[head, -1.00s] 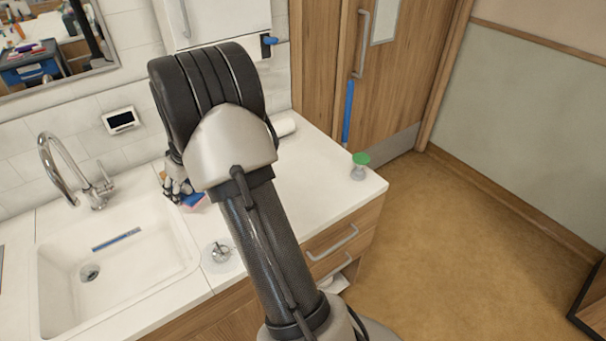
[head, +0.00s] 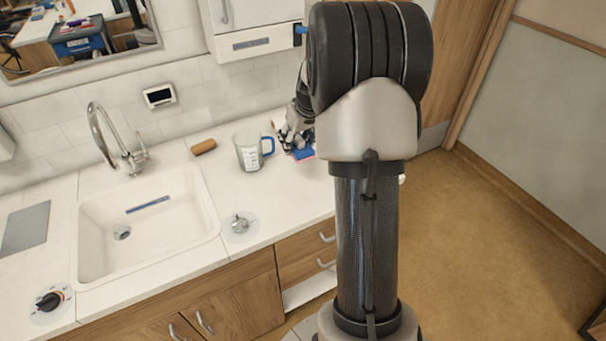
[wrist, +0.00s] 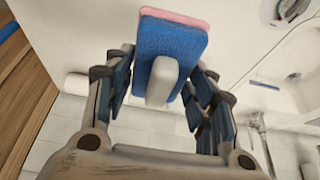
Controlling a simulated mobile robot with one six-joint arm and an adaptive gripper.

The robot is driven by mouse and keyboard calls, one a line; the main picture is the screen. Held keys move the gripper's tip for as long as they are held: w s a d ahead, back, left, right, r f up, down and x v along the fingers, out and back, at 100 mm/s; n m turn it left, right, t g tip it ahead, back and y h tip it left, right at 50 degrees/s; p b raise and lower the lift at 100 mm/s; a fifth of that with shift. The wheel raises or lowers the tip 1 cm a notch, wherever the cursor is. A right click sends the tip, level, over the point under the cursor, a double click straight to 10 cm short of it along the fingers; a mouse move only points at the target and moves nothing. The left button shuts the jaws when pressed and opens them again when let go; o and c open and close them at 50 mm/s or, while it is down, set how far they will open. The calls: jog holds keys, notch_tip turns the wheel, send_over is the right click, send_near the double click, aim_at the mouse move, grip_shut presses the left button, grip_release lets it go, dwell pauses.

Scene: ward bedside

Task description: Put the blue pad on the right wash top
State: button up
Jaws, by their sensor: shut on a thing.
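The blue pad (head: 303,154) has a pink layer on one face and shows just below my gripper (head: 296,138) in the head view. I cannot tell whether the pad touches the top. My arm hides the top's right part.
A measuring jug (head: 248,151) with a blue handle stands close left of the pad. A round metal fitting (head: 239,224) is near the front of the top. The middle of the top is clear.

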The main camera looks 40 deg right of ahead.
aim_at(296, 185)
notch_tip(296, 185, down, 16)
jog(key=b, duration=0.4)
jog(key=shift+f+b, duration=0.2)
jog(key=shift+b, duration=0.2)
jog(key=o, duration=0.9)
jog(key=shift+r, duration=0.1)
jog(key=shift+o, duration=0.2)
jog(key=shift+r, duration=0.1)
